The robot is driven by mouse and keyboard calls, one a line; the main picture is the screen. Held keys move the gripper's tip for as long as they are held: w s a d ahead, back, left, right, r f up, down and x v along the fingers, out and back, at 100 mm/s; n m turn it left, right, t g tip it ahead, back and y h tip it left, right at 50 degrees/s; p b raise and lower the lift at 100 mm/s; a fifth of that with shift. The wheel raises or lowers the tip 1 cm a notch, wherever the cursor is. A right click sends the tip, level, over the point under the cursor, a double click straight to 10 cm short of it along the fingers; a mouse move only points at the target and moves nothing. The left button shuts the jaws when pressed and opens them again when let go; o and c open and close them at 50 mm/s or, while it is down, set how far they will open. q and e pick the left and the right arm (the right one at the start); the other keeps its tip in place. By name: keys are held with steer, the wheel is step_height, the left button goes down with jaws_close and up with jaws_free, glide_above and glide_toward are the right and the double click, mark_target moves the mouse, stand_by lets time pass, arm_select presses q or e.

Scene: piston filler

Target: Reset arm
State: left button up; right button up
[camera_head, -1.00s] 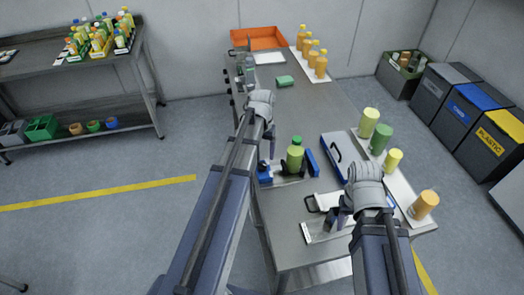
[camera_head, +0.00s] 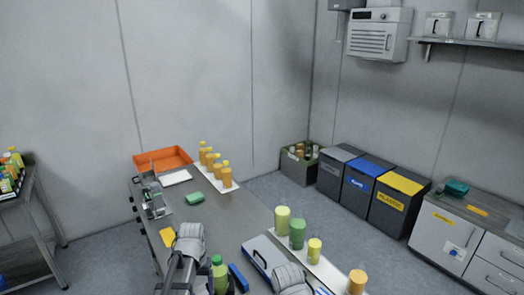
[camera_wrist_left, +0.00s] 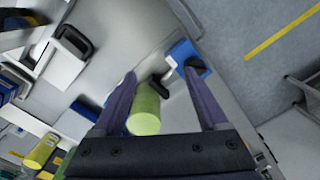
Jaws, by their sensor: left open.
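My left gripper shows in the left wrist view (camera_wrist_left: 160,73) with its two dark fingers spread apart and nothing pinched between them. A yellow-green bottle (camera_wrist_left: 145,112) appears in the gap between the fingers; whether it is between them or beyond them I cannot tell. In the head view the green-capped bottle (camera_head: 219,278) stands beside my left wrist, near a blue block (camera_head: 238,278). The blue block also shows in the wrist view (camera_wrist_left: 188,56). Only my right arm's grey wrist shows, at the bottom edge of the head view; its jaws are out of view.
The metal table (camera_head: 240,218) carries an orange tray (camera_head: 163,159), several orange bottles (camera_head: 216,165), a green sponge (camera_head: 195,198) and coloured containers (camera_head: 297,232) on a white strip. Bins (camera_head: 361,190) stand along the right wall. Open floor lies between table and bins.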

arm_select(q)
steer(key=s+d+m+y, duration=0.1)
steer(key=s+d+m, duration=0.2)
steer(key=s+d, duration=1)
steer(key=d, duration=0.3)
steer(key=shift+f+m, duration=0.15)
steer(key=shift+m, duration=0.25)
